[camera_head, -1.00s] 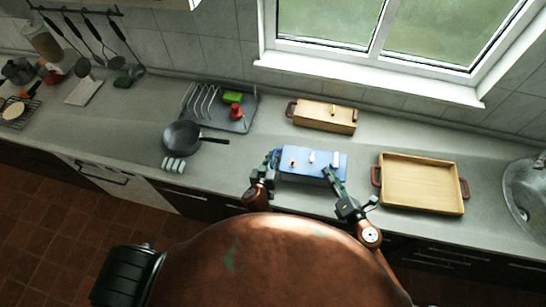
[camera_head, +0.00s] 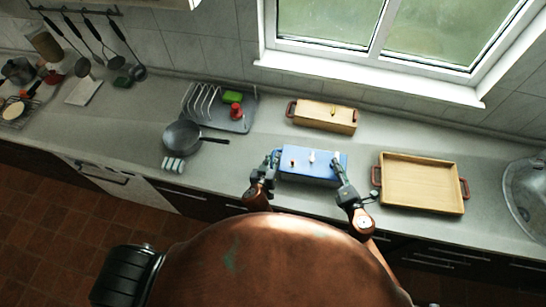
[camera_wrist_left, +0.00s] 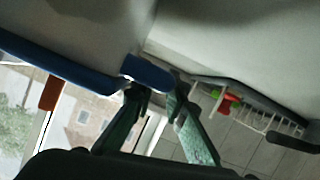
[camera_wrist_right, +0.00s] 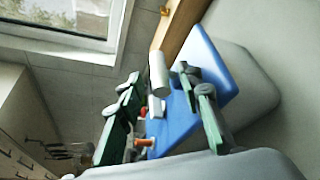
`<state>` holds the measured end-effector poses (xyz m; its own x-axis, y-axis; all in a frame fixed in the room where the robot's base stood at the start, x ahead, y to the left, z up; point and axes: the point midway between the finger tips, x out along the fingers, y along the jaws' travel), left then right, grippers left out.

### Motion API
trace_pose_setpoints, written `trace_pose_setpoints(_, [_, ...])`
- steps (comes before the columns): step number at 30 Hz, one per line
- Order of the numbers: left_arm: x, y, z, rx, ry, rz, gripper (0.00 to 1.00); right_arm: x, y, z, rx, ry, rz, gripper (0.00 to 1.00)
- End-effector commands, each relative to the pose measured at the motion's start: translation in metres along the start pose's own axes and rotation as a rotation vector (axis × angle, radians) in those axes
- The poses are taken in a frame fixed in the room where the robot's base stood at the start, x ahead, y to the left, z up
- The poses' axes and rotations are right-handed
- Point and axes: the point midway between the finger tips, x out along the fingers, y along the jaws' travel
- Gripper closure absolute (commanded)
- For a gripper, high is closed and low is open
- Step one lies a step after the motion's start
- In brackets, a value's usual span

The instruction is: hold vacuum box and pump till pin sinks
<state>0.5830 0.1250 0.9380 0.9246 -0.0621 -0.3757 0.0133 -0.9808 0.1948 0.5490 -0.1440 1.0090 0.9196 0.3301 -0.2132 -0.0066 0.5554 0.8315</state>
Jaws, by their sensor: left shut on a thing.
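The vacuum box with its blue lid (camera_head: 320,178) stands on the counter in front of me; its lid also shows in the right wrist view (camera_wrist_right: 213,72). A small orange-topped pin (camera_wrist_right: 145,142) stands up from the lid, and a white knob (camera_head: 311,157) stands near the lid's middle. My left gripper (camera_head: 274,160) is shut on the blue tab (camera_wrist_left: 148,71) at the box's left end. My right gripper (camera_head: 337,163) is open over the lid's right part. In the right wrist view, its fingers stand either side of the white cylindrical pump handle (camera_wrist_right: 158,75); contact is unclear.
A wooden tray (camera_head: 420,184) lies to the right, and a long wooden box (camera_head: 323,116) stands behind. A dish rack (camera_head: 220,108) and a dark pan (camera_head: 182,136) are to the left.

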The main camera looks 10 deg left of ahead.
Motion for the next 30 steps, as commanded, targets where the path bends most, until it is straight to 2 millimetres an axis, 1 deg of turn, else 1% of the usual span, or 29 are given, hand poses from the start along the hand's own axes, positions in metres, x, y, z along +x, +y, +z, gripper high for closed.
trace_pose_setpoints(1, [0.000, 0.000, 0.000, 0.000, 0.000, 0.000, 1.00, 0.007, 0.001, 0.000, 0.000, 0.000, 0.001, 0.67])
trace_pose_setpoints(3, [0.000, 0.000, 0.000, 0.000, 0.000, 0.000, 1.00, 0.016, 0.001, 0.000, 0.000, -0.001, 0.002, 0.67])
trace_pose_setpoints(9, [0.000, 0.000, 0.000, 0.000, 0.000, 0.000, 1.00, 0.032, 0.001, 0.000, 0.000, -0.001, 0.001, 0.67])
trace_pose_setpoints(13, [0.000, 0.000, 0.000, 0.000, 0.000, 0.000, 1.00, 0.036, 0.001, 0.000, 0.000, -0.001, 0.001, 0.67])
trace_pose_setpoints(21, [0.000, 0.000, 0.000, 0.000, 0.000, 0.000, 1.00, 0.037, 0.001, 0.000, 0.000, 0.000, 0.001, 0.67])
trace_pose_setpoints(30, [0.000, 0.000, 0.000, 0.000, 0.000, 0.000, 1.00, 0.037, 0.001, 0.000, 0.000, 0.000, 0.001, 0.87])
